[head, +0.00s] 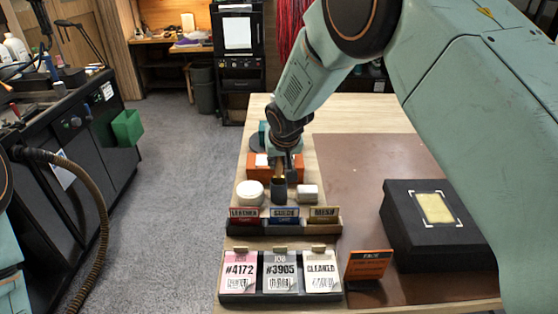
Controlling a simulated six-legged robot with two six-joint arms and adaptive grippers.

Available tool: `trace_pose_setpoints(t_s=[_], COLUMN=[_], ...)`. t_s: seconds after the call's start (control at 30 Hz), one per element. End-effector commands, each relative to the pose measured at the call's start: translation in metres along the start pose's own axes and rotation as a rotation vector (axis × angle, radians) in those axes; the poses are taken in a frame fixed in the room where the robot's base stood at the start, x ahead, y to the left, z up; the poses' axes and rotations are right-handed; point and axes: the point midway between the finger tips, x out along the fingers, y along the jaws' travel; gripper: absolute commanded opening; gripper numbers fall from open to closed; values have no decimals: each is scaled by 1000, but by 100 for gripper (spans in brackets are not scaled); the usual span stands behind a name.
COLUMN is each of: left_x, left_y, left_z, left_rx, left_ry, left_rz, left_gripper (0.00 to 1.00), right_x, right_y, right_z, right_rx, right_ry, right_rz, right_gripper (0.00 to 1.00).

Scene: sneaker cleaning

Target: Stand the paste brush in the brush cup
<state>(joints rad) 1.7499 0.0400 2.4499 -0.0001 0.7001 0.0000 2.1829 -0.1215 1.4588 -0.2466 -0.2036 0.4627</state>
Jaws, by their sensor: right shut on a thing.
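The brush cup (278,192) is a small dark cup standing on the table, between a round white jar and a small white block. My right gripper (283,158) comes down from above and is just over the cup. It is shut on the paste brush (279,172), of which a thin brown upright part shows below the fingers. The brush's lower end meets the cup's mouth in the picture; I cannot tell how deep it sits, and the fingers hide its upper part. My left gripper is out of view.
The white jar (249,193) and white block (308,193) flank the cup closely. An orange box (261,173) is behind. Label holders (290,228) and a ticket tray (280,298) lie in front. A black box (400,230) stands right on a brown mat (355,190).

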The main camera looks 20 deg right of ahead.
Motion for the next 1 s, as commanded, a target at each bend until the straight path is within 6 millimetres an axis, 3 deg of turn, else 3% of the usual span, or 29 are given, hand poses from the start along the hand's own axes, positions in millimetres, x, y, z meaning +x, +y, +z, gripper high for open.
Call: trace_pose_setpoints(t_s=[0.33,0.37,0.67,1.0], left_x=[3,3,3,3], left_y=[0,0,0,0], left_z=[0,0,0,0], left_rx=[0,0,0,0], left_ry=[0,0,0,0], left_rz=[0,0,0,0], left_gripper=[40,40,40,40], right_x=[3,3,3,0], right_y=[0,0,0,0], right_z=[1,1,1,1], right_rx=[0,0,1,1], right_ry=[1,1,1,1], right_rz=[0,0,0,0], right_gripper=[0,20,46,46])
